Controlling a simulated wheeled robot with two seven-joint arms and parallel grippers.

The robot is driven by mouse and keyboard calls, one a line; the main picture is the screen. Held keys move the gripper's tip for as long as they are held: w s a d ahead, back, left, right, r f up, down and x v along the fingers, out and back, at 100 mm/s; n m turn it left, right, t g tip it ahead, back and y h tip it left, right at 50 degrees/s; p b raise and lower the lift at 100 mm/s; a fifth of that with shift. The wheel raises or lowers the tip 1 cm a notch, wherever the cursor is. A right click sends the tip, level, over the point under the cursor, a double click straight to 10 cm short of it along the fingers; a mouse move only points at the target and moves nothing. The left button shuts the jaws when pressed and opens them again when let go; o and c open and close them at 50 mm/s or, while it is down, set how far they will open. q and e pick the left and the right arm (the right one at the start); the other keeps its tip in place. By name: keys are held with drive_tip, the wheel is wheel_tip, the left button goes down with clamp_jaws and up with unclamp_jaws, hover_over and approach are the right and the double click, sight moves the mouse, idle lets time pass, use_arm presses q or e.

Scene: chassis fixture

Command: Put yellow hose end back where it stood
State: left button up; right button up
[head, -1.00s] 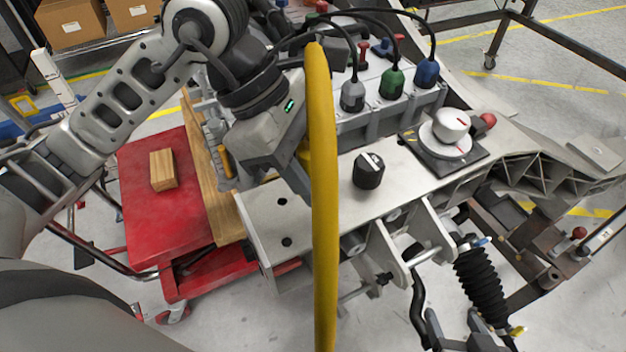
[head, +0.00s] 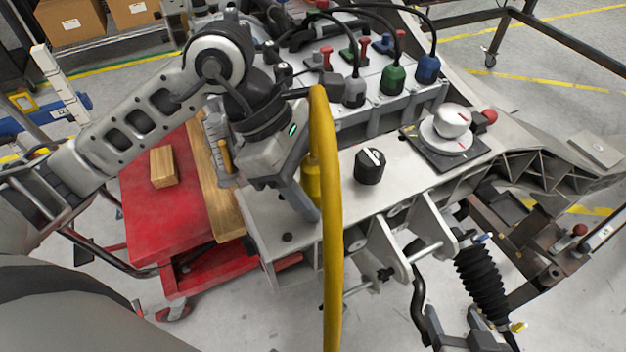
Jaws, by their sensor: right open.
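A thick yellow hose (head: 331,240) arches in front of the chassis plate and runs out of the bottom of the view. Its yellow end (head: 311,182) shows as an upright cylinder just left of the arch, low over the pale plate (head: 265,215). The other finger is mostly hidden behind the hose, and I cannot tell whether the end touches the plate.
A black knob (head: 369,166) stands on the plate to the right, with a white dial (head: 445,132) beyond it. Grey, green and blue plugs with black cables (head: 392,80) stand behind. A red cart (head: 160,225) carries a wooden block (head: 164,167) at left.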

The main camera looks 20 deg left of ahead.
use_arm(q)
drive_tip(key=shift+w+f, duration=0.1)
drive_tip(key=shift+w, duration=0.1)
drive_tip(key=shift+w+r+p, duration=0.1)
drive_tip(key=shift+r+p, duration=0.35)
drive_tip(key=shift+p, duration=0.05)
drive_tip(key=v, duration=1.1)
drive_tip(key=shift+a+r, duration=0.2)
drive_tip(key=shift+r, duration=0.1)
drive_tip(key=shift+s, duration=0.2)
